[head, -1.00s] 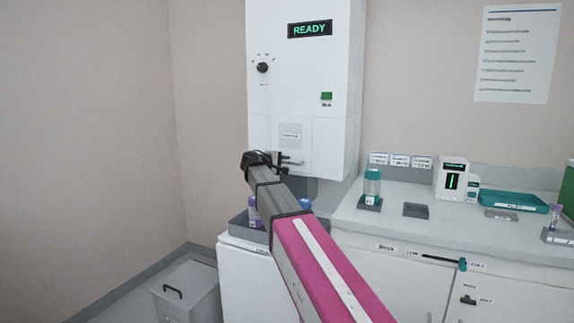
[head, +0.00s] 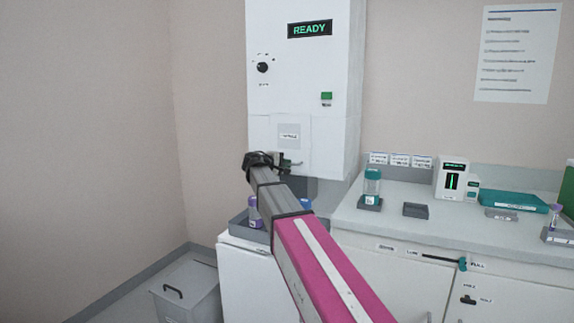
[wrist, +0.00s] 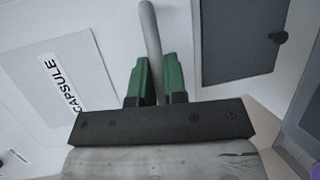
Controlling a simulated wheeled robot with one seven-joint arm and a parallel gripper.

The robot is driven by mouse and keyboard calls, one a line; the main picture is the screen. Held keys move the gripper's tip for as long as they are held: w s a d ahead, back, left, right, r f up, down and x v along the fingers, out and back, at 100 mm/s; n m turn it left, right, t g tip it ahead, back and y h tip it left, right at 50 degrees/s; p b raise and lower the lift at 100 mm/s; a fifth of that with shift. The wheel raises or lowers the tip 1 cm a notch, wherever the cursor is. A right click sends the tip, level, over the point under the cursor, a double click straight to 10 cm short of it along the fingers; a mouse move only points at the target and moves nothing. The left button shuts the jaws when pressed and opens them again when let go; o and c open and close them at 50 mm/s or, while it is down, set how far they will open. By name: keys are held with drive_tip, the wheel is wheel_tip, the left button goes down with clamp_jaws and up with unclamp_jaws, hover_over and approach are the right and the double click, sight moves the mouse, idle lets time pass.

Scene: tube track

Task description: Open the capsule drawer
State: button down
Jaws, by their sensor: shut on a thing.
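The capsule drawer (head: 290,134) is a white front with a small label, low on the tall white station. In the wrist view its panel (wrist: 50,85) carries the word CAPSULE. A grey bar handle (wrist: 151,45) runs between the green fingers of my gripper (wrist: 156,75), which is shut on it. In the head view the handle (head: 292,163) pokes out to the right of my gripper (head: 277,160). My arm and gripper hide part of the area below the drawer. I cannot tell how far out the drawer stands.
The station screen (head: 310,29) reads READY, with a black knob (head: 262,67) and a green button (head: 326,97) below. A tray (head: 240,228) with tubes lies under the station. A grey bin (head: 187,293) stands lower left.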

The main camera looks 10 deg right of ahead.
drive_tip(key=s+a, duration=0.6)
drive_tip(key=s, duration=0.3)
drive_tip(key=s+a, duration=0.6)
drive_tip(key=s, duration=0.3)
drive_tip(key=shift+s+a, duration=0.2)
drive_tip(key=shift+s, duration=0.15)
drive_tip(key=c, duration=1.2)
unclamp_jaws()
drive_tip(key=shift+a, duration=0.1)
drive_tip(key=v, duration=1)
drive_tip(key=shift+a, duration=0.25)
drive_tip(key=shift+s+r, duration=0.1)
drive_tip(key=shift+s, duration=0.1)
